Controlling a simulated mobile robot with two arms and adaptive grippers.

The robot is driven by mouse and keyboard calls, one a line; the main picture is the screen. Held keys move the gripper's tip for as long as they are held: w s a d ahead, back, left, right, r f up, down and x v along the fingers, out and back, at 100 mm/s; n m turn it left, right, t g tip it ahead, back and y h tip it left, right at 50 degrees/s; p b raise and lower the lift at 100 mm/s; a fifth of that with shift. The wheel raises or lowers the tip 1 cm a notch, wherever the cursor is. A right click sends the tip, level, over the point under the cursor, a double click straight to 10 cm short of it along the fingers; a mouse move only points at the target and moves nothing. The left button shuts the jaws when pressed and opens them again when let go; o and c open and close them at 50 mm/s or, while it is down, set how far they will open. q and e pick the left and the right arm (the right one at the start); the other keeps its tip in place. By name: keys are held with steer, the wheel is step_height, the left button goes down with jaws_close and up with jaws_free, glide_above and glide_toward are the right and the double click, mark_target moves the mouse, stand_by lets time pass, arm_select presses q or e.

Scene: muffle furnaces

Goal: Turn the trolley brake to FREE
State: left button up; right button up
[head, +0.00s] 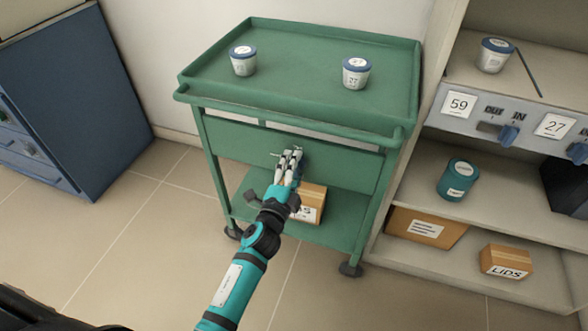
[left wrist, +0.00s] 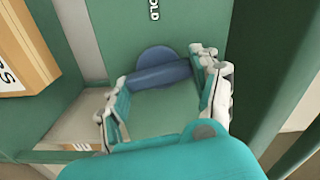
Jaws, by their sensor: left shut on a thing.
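The green trolley (head: 300,85) stands in the middle of the head view. My left gripper (head: 290,155) reaches to its green front panel (head: 235,143). In the left wrist view, the blue brake knob (left wrist: 160,77) has a round base and a bar grip. My left gripper (left wrist: 160,88) is shut on the bar, one finger at each end. A label ending in "OLD" (left wrist: 153,10) shows on the panel above the knob. No FREE label is readable. My right gripper is not in view.
Two blue-lidded jars (head: 243,61) (head: 356,74) stand on the trolley top. A cardboard box (head: 312,200) sits on its lower shelf, behind my wrist. Shelving with knobs, a teal jar (head: 458,180) and boxes is at right. A blue cabinet (head: 75,90) is at left; floor between is clear.

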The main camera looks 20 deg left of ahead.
arm_select(q)
steer(key=shift+f+m, duration=0.1)
steer(key=shift+m, duration=1)
steer(key=o, duration=1.2)
steer(key=shift+s, duration=0.15)
steer(key=s, duration=1.1)
steer(key=shift+s+a, duration=0.15)
steer(key=shift+s, duration=0.25)
